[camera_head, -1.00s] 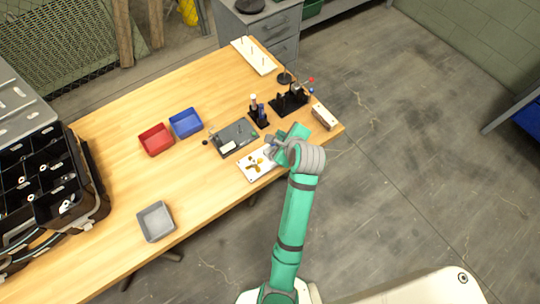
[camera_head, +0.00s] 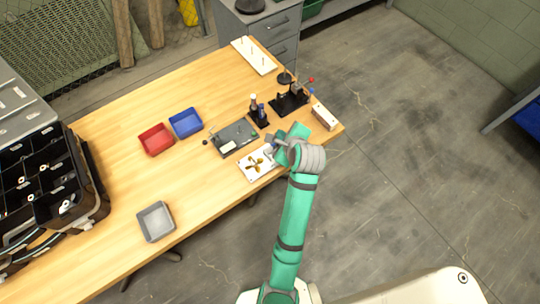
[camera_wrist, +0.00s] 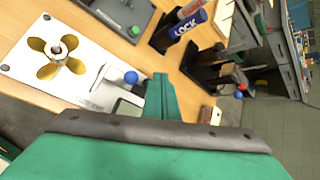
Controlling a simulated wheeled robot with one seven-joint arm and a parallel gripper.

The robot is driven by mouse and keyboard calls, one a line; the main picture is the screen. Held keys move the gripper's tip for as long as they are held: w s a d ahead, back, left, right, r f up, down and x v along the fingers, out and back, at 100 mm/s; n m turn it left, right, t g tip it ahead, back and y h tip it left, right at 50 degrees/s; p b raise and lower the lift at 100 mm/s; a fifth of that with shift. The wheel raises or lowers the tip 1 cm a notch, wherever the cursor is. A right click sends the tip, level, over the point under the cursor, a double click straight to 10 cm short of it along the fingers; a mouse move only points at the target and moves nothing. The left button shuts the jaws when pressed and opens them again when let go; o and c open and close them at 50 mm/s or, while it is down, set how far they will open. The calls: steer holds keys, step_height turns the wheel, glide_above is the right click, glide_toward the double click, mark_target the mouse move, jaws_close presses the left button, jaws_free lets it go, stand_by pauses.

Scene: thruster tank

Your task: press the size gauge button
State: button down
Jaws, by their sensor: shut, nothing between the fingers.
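No part is clearly labelled as the size gauge button. A dark grey panel (camera_head: 234,137) on the bench carries a small green button (camera_wrist: 134,31), seen in the wrist view. A white plate (camera_head: 247,174) bears a brass four-bladed propeller (camera_head: 255,163); it also shows in the wrist view (camera_wrist: 57,58). A blue ball knob (camera_wrist: 131,77) sits beside the plate's right end. My gripper (camera_wrist: 162,82) is shut and empty, just right of that knob in the wrist view. Contact cannot be told. In the head view my wrist partly hides this area.
A black fixture (camera_head: 289,103) with a red knob, dark bottles (camera_head: 259,117) and a white box (camera_head: 325,117) stand behind and right of the gripper. Red (camera_head: 156,140), blue (camera_head: 186,123) and grey (camera_head: 155,222) trays lie left. The left bench middle is clear.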

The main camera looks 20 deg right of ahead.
steer(key=shift+r, duration=0.4)
step_height(320, 180, up, 6)
steer(key=shift+f, duration=0.1)
stand_by(0.6)
stand_by(0.5)
